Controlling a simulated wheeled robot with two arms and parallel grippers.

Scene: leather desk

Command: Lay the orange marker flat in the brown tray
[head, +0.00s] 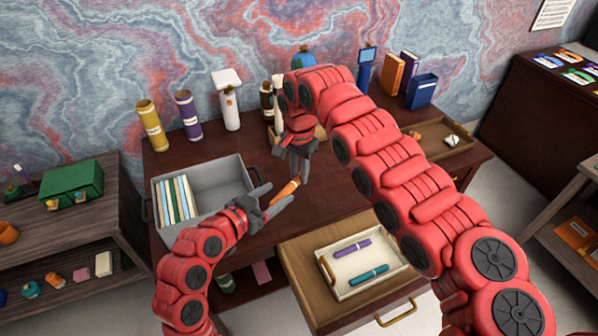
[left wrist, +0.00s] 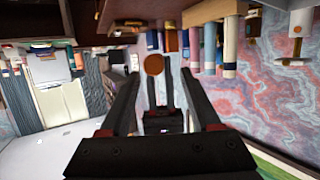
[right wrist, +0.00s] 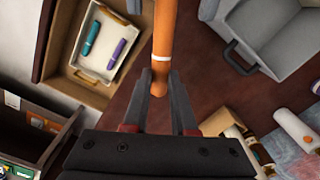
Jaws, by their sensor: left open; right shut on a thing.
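The orange marker (head: 286,192) is held above the desk between my two grippers. My right gripper (right wrist: 160,85) is shut on one end of it, and the marker (right wrist: 165,40) extends away past the fingertips with a pale band around it. My left gripper (head: 276,197) is open at the other end. In the left wrist view the marker's round end (left wrist: 153,64) shows between the open fingers (left wrist: 157,82); whether they touch it I cannot tell. The brown tray (head: 462,153) lies at the desk's right side, partly hidden by my right arm, with small items in it.
A grey bin (head: 210,173) with upright books stands left of the grippers. An open drawer (head: 300,262) at the front holds a cream tray (head: 343,290) with a purple and a teal marker. Bottles, including a yellow one (head: 151,127), and books (head: 422,92) line the back.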

